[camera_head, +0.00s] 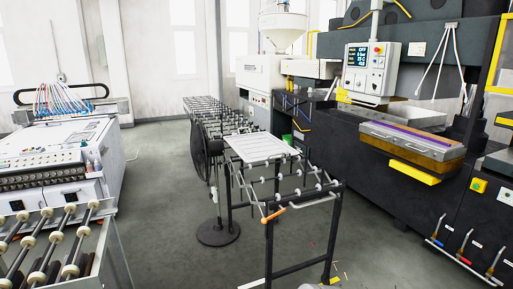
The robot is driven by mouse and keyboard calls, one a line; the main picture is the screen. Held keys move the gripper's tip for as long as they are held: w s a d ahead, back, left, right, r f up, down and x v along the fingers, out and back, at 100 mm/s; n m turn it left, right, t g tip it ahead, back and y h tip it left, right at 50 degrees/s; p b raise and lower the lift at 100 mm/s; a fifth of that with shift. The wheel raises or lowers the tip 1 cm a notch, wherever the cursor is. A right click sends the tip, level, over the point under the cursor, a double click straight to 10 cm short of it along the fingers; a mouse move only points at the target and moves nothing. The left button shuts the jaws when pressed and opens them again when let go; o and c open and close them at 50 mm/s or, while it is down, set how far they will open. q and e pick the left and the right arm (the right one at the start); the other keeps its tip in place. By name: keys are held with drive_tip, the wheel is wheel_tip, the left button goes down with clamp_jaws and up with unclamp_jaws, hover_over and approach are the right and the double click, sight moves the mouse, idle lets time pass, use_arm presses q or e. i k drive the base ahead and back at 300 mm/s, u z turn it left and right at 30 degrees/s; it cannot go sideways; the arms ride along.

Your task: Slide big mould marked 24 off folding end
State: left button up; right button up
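A pale flat slab with rows of slots (258,148) lies on the roller conveyor, towards the far side of its near section. It may be the big mould, but I can read no number on it. The near end of the conveyor (300,190) stands level on black legs, with bare white rollers and an orange-tipped bar (273,215) at its front left corner. I take this to be the folding end. A fan on a round black base stands close by its left side. Neither of my grippers is in view.
A dark press (350,140) with a protruding metal and yellow block (412,145) stands to the right. A pedestal fan (208,150) is left of the conveyor. A white machine (60,150) and another roller rack (45,240) are at left. Grey floor (165,200) is open between.

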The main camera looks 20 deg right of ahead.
sight(260, 146)
drive_tip(key=z, duration=0.6)
drive_tip(key=k, duration=0.65)
drive_tip(key=z, duration=0.3)
drive_tip(key=i, duration=0.85)
drive_tip(key=u, duration=0.85)
drive_tip(key=i, duration=3.8)
drive_tip(key=z, duration=0.55)
